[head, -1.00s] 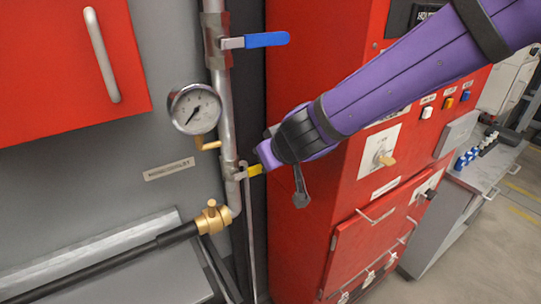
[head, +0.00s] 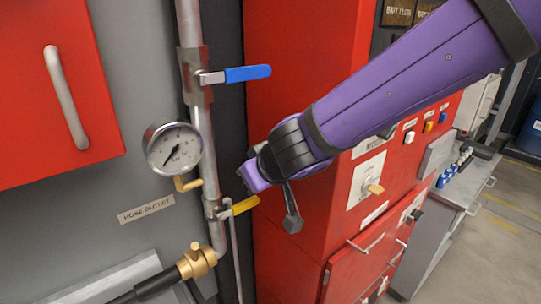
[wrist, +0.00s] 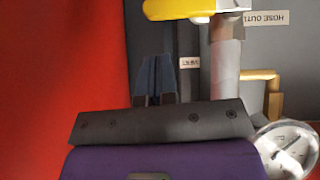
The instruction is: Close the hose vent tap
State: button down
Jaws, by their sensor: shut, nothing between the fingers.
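The hose vent tap has a yellow lever (head: 240,206) on a thin pipe beside the main pipe, below the gauge. The lever sticks out to the right and slightly up, across the pipe. In the wrist view, which is upside down, the yellow lever (wrist: 185,8) is large at the top edge. My gripper (head: 250,178) is just above the lever in the head view, apart from it as far as I can tell. Its fingers also show in the wrist view (wrist: 155,78), shut and empty, pointing towards the grey wall. A small vent label (wrist: 189,62) is near the fingertips.
A blue-handled valve (head: 245,74) is on the main pipe above. A pressure gauge (head: 173,148) is to the left. A brass hose coupling (head: 197,261) is below. A red cabinet (head: 290,70) with a selector knob (head: 373,188) stands right behind my arm.

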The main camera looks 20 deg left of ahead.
jog(key=v, duration=1)
jog(key=shift+w+r, duration=0.15)
jog(key=shift+w, duration=0.15)
jog(key=shift+d, duration=0.15)
jog(key=shift+s, duration=0.1)
dwell(0.5)
